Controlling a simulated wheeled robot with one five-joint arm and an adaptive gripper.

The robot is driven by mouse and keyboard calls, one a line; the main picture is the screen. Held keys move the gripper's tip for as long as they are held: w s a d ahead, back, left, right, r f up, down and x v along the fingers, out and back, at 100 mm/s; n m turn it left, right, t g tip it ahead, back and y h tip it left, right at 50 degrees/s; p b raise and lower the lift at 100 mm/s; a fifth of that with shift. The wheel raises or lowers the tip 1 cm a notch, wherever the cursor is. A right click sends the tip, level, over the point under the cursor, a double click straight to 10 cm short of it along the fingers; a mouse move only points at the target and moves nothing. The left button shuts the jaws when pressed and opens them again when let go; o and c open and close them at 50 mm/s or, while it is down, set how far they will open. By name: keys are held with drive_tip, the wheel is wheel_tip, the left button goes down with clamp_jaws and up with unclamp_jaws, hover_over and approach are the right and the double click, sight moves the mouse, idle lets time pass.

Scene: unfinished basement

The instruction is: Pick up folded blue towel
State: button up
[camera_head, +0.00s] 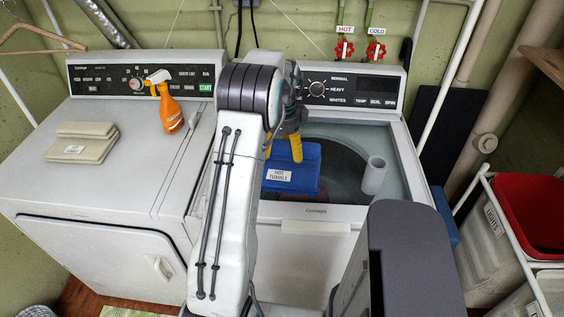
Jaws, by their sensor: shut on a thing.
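The folded blue towel (306,176) is over the open top of the right-hand washer (410,186). A white label on its front reads "HOT TUMBLE". My gripper (283,149) has yellow fingers and comes down on the towel from above and behind my arm. It is shut on the towel near its upper part. My arm hides part of the gripper and the towel's left side. I cannot tell how far the towel is above the drum.
A white cylinder (374,175) stands in the washer opening at the right. On the dryer (110,190) at left are folded beige towels (82,143) and an orange spray bottle (168,108). Hampers (490,240) stand at right, one with a red liner (535,213).

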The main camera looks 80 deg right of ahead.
drive_tip(key=shift+c, duration=0.9)
drive_tip(key=shift+r, duration=0.1)
